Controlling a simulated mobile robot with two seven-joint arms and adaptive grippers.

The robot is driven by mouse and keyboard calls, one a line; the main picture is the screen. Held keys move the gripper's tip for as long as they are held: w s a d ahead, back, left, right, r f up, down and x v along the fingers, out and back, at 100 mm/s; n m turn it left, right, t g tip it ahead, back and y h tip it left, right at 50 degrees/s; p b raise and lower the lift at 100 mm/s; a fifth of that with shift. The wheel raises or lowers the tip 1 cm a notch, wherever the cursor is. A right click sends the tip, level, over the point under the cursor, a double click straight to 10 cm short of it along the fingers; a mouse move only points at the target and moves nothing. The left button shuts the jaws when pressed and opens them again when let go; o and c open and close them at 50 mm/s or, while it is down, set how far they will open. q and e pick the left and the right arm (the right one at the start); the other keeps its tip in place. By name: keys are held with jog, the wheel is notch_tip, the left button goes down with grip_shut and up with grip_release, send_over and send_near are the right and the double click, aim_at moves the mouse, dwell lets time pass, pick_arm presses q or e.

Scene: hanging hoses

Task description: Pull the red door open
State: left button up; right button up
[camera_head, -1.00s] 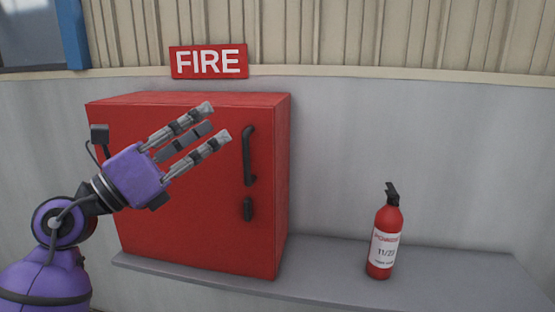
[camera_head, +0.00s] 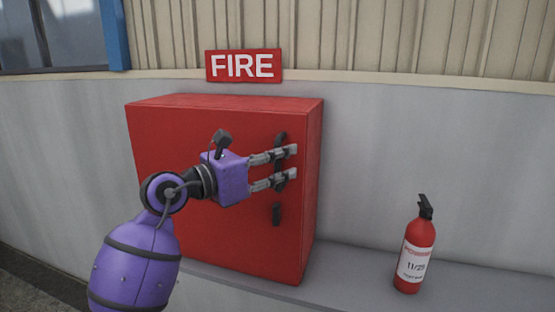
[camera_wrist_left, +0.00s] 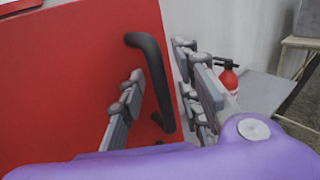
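The red door (camera_head: 200,220) is the front of a red cabinet and looks shut. In the left wrist view the handle (camera_wrist_left: 154,80) stands upright between the fingers of my left gripper (camera_wrist_left: 160,95), with gaps on both sides. The fingers are open. My right gripper is in neither view.
The cabinet rests on a grey ledge (camera_head: 350,275) along a grey wall. A red fire extinguisher (camera_head: 415,250) stands on the ledge to the right, apart from the cabinet. A red FIRE sign (camera_head: 243,66) is on the wall above.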

pick_arm(q)
grip_shut()
dwell(0.4)
